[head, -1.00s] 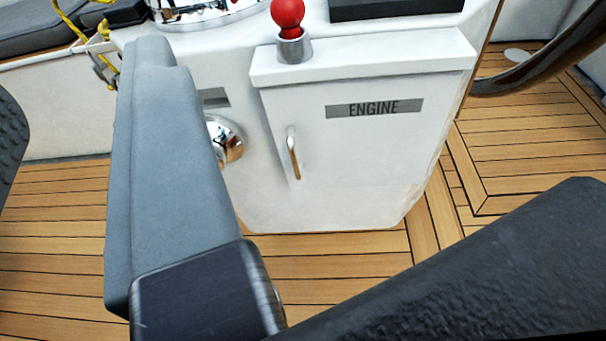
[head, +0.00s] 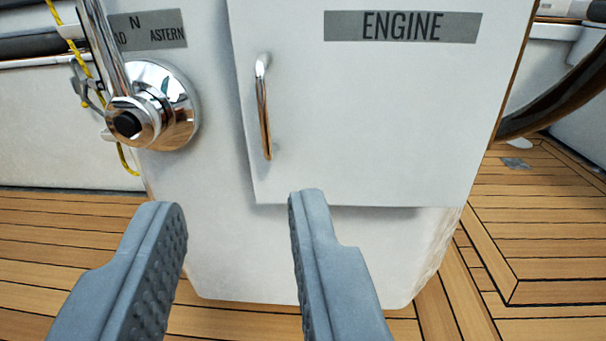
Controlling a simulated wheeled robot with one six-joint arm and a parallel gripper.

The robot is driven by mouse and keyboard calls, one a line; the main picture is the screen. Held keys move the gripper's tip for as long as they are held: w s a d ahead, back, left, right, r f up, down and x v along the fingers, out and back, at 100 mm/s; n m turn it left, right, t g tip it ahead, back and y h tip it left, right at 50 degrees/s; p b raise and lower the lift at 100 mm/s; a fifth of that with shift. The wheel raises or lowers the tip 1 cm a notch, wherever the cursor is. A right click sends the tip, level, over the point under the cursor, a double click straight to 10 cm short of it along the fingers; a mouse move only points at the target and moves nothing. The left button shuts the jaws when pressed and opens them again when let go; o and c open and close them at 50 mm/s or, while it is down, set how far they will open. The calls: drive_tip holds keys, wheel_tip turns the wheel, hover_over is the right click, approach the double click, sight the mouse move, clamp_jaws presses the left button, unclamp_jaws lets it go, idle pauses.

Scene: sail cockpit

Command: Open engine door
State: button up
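The engine door (head: 370,120) is a white panel on the white pedestal, with a grey label (head: 402,27) reading ENGINE at its top. It looks shut. Its chrome handle (head: 264,108) is a slim upright bar near the door's left edge. My gripper (head: 236,203) is open and empty, with its two grey padded fingers apart at the bottom of the view. The fingertips are below the handle in the picture, the right one a little right of it. No contact with the handle or door shows.
A chrome lever hub (head: 150,107) stands out from the pedestal left of the door, with its lever rising past an N/ASTERN label (head: 148,30). A yellow rope (head: 75,50) hangs at far left. A dark wheel rim (head: 555,105) curves at right. Teak floor (head: 530,235) lies clear around the pedestal.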

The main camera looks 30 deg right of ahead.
sight(264, 113)
drive_tip(key=x, duration=0.5)
drive_tip(key=f+x, duration=0.1)
drive_tip(key=x, duration=0.5)
drive_tip(key=f+x, duration=0.1)
drive_tip(key=x, duration=0.5)
drive_tip(key=shift+s+d+f, duration=0.1)
drive_tip(key=shift+s+d, duration=0.1)
drive_tip(key=shift+d, duration=0.1)
drive_tip(key=shift+c, duration=0.4)
clamp_jaws()
